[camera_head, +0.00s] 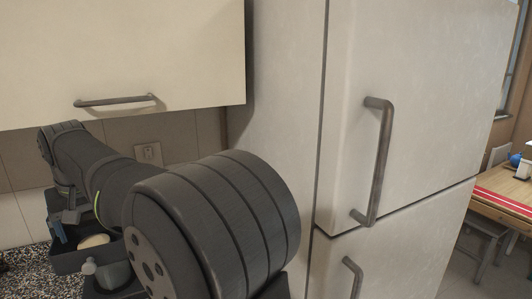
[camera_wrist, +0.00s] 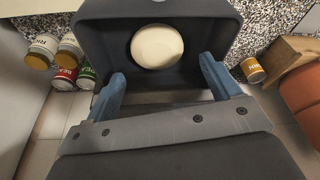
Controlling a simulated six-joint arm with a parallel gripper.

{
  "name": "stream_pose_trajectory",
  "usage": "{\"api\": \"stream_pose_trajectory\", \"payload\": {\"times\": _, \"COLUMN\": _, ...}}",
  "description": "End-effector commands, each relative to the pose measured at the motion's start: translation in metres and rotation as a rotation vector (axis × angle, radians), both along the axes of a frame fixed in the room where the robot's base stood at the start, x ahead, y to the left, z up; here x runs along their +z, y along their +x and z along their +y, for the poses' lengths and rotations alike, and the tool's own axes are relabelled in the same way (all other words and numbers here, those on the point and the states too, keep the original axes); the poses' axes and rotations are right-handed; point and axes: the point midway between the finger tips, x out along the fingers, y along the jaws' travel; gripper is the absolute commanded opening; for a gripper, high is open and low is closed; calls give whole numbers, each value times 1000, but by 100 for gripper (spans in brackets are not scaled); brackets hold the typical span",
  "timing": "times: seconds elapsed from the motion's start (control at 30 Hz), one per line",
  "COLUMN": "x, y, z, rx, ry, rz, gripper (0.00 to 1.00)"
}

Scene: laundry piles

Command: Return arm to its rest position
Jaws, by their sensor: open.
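My gripper (camera_wrist: 163,85) is open in the wrist view, with its two blue fingers apart and nothing between them. Beyond the fingertips is a dark tray (camera_wrist: 92,35) with a pale round thing (camera_wrist: 157,46) in it. In the head view my dark arm reaches from the lower middle to the left, in front of the wall. Part of a blue finger of my gripper (camera_head: 57,229) shows at the lower left, close to the dark tray (camera_head: 72,263). The pale thing (camera_head: 94,240) shows there too. The rest of the gripper is hard to make out.
A white fridge (camera_head: 420,130) with metal handles fills the right middle, close to my arm. A cream cupboard (camera_head: 120,50) hangs above the arm. A speckled counter (camera_head: 25,270) is at the lower left. Several jars (camera_wrist: 65,77) stand left of the tray and another jar (camera_wrist: 253,70) right.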

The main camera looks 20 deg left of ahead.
Motion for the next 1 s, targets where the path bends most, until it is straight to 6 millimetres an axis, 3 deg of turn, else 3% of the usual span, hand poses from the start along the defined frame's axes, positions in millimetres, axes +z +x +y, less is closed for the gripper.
{"api": "stream_pose_trajectory", "payload": {"times": 0.77, "x": 73, "y": -95, "z": -94, "rx": 4, "ry": 0, "rz": 0, "gripper": 82}}
{"api": "stream_pose_trajectory", "payload": {"times": 1.0, "x": 52, "y": -110, "z": -53, "rx": -28, "ry": -7, "rz": 1, "gripper": 82}}
